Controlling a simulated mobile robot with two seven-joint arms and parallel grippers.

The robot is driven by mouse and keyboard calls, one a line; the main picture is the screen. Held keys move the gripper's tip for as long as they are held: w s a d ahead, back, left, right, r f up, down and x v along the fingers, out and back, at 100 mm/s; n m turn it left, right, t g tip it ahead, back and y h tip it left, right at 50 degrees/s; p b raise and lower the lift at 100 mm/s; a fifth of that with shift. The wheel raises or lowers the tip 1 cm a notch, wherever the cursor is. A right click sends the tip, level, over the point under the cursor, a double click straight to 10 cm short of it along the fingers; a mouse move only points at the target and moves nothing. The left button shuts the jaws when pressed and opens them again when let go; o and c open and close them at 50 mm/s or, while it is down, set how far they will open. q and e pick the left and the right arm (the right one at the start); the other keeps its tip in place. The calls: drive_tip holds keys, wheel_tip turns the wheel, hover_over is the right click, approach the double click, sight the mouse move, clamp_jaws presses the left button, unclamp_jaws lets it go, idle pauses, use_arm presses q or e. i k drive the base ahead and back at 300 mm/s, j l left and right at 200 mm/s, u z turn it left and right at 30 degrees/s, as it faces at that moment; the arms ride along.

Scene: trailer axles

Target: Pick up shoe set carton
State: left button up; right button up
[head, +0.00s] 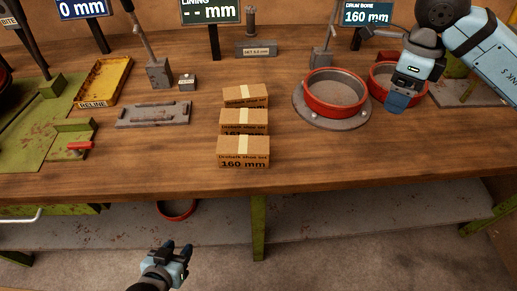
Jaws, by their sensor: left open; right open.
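Three brown shoe set cartons with pale tape stand in a row on the wooden bench in the head view. The front carton (243,152) is marked 160 mm. The middle carton (243,121) is right behind it, and the back carton (245,95) is behind that. My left gripper (178,249) is low, in front of the bench and below its top, open and empty, apart from the cartons. My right gripper (397,103) hangs at the upper right, by the red drums, well to the right of the cartons. Its fingers are partly hidden by its own body.
A red drum (335,92) sits on a round grey plate right of the cartons. A second red drum (382,84) is behind my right gripper. Left are a grey flat fixture (153,114) and a yellow tray (104,81). The bench's front strip (330,170) is clear.

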sight(240, 151)
drive_tip(key=k+u, duration=0.2)
drive_tip(key=u, duration=0.15)
drive_tip(key=k+j+u, duration=0.1)
drive_tip(key=u, duration=0.25)
drive_tip(key=k+j+u, duration=0.2)
drive_tip(key=u, duration=0.15)
drive_tip(key=k, duration=0.1)
